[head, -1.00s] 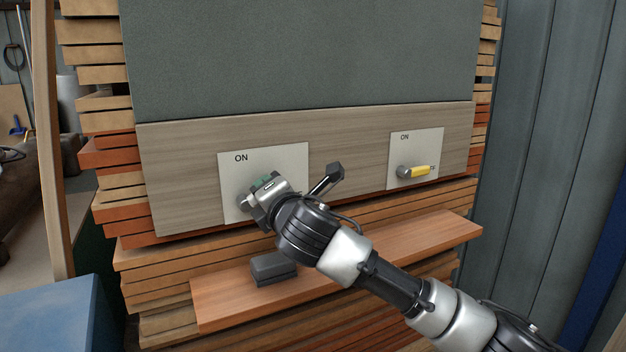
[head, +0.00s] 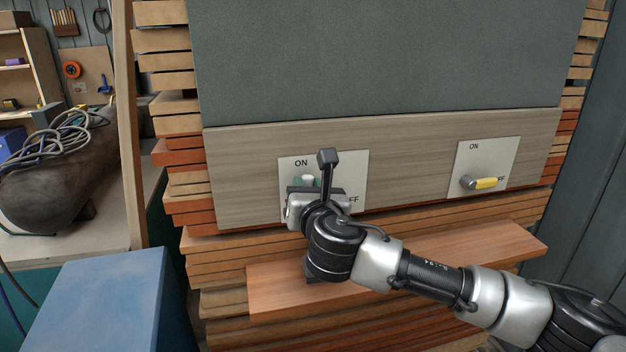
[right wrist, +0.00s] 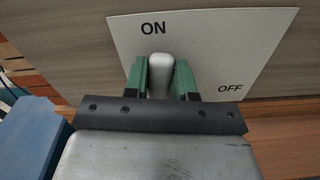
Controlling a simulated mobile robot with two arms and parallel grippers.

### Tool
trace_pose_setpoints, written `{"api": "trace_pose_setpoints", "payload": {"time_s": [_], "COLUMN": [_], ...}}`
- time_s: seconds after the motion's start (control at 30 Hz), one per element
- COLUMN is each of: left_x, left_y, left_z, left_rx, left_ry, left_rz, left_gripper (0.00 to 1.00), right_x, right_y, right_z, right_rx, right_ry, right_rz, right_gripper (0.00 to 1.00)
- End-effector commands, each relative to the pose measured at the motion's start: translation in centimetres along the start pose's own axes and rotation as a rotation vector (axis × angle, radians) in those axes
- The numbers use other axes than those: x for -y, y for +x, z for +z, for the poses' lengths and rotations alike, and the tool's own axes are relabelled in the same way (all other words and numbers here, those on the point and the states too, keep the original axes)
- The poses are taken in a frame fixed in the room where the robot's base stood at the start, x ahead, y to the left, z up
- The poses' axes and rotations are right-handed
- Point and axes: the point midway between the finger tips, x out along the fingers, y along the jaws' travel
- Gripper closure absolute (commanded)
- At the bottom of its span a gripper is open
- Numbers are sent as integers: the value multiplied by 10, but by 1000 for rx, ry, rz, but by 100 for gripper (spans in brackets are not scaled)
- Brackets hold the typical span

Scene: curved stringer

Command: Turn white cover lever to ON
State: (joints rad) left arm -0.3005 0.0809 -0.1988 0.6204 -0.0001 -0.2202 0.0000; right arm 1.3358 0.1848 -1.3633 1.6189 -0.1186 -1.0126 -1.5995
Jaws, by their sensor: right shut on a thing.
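The white cover lever (right wrist: 160,68) sits between the green fingers of my right gripper (right wrist: 161,82), which is shut on it. In the right wrist view the lever points up, its tip just below the word ON on the white plate (right wrist: 215,40); OFF is to the right. In the head view my right gripper (head: 308,183) is in front of the left plate (head: 350,172) and hides the lever's base and most of the lever. My left gripper is out of view.
A second plate (head: 500,155) to the right has a yellow lever (head: 485,183) pointing right toward its OFF side. A wooden shelf (head: 420,262) juts out below the board. A blue block-like surface (head: 95,295) is at the lower left.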

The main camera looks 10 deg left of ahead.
Motion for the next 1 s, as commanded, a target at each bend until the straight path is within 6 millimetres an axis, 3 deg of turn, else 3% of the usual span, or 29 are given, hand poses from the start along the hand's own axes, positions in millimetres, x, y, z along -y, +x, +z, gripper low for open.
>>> {"api": "trace_pose_setpoints", "payload": {"time_s": [0.4,0.93,0.97,1.0], "left_x": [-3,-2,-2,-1], "left_y": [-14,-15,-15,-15], "left_z": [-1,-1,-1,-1], "left_rx": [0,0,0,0], "left_ry": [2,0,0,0], "left_rz": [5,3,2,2], "left_gripper": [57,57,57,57], "right_x": [-8,-9,-9,-9], "right_y": [0,0,0,0], "right_z": [1,0,0,0], "right_rx": [0,1,1,1], "right_ry": [-170,-191,-191,-191], "right_rz": [1,1,1,1], "right_gripper": [100,100,70,64]}}
